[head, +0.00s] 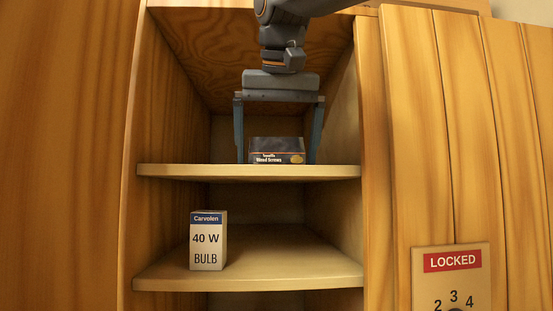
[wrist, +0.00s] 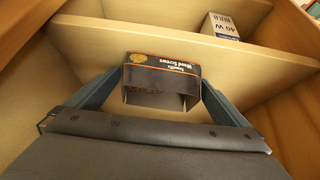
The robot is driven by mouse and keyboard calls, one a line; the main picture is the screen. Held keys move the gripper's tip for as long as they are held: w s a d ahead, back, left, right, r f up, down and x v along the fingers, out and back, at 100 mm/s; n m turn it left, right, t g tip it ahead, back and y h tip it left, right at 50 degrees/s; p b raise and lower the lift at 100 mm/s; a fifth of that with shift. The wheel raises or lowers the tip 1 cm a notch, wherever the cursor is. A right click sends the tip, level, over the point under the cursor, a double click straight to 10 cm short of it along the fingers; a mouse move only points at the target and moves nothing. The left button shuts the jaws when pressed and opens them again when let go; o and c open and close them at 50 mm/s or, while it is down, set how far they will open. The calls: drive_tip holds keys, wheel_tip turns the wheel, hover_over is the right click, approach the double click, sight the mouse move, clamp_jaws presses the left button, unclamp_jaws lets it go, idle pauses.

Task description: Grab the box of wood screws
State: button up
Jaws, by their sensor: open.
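The box of wood screws (head: 277,151) is a dark box with white lettering and an orange picture on its front. It rests on the upper shelf. In the head view my gripper (head: 279,157) is open, with one finger on each side of the box. The wrist view shows the box (wrist: 161,80) between the fingertips of my gripper (wrist: 158,82). The fingers look close to its sides; I cannot tell whether they touch it.
The upper shelf (head: 165,171) is otherwise bare. A light bulb box (head: 208,242) stands on the lower shelf (head: 290,270), left of centre. Cupboard side walls flank the shelves. A panel marked LOCKED (head: 452,262) is at the lower right.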

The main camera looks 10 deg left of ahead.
drive_tip(key=shift+c, duration=0.3)
drive_tip(key=c, duration=1.3)
drive_tip(key=shift+r, duration=0.25)
